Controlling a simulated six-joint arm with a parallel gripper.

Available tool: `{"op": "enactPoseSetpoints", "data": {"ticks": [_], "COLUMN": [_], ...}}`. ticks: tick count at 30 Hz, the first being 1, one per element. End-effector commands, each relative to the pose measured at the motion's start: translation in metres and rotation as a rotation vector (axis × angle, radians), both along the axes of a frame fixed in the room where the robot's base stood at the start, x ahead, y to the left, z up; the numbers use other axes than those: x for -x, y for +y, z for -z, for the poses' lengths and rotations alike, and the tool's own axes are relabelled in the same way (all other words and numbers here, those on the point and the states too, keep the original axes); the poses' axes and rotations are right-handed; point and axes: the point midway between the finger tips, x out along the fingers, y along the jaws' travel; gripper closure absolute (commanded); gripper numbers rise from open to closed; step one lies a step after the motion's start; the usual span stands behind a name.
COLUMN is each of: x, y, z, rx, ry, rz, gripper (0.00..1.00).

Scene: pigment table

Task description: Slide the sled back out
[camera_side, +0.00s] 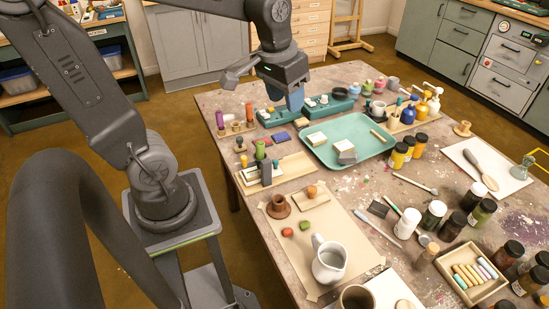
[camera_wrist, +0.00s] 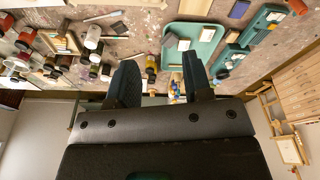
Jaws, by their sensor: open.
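No part is clearly marked as the sled. It may belong to one of the two teal fixtures, the left one (camera_side: 271,119) and the right one (camera_side: 337,105), or to the pale wooden board (camera_side: 292,168) carrying a grey upright block (camera_side: 266,173) and small knobs. My gripper (camera_side: 293,108) hangs over the back of the table, close to the left teal fixture, and partly hides the area behind it. In the wrist view its two dark fingers (camera_wrist: 160,78) are spread with nothing held between them. Contact with the fixture cannot be told. A teal fixture also shows in the wrist view (camera_wrist: 264,24).
A teal tray (camera_side: 372,143) with pale blocks lies right of my gripper. Bottles and jars (camera_side: 436,214) crowd the right side. A beige mat (camera_side: 345,228) with a white jug (camera_side: 328,262) lies in front. Small pegs (camera_side: 240,143) stand at the left edge.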

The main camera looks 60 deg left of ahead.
Motion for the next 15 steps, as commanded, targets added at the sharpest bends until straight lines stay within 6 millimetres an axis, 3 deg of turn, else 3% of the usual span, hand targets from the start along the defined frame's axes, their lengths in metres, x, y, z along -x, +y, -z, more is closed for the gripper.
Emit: {"op": "enactPoseSetpoints", "data": {"ticks": [6, 15], "x": [-0.049, -0.08], "y": [0.059, 0.14], "z": [0.042, 0.124], "rx": [0.081, 0.213], "ry": [0.211, 0.45], "rz": [-0.193, -0.422], "gripper": [0.54, 0.54]}}
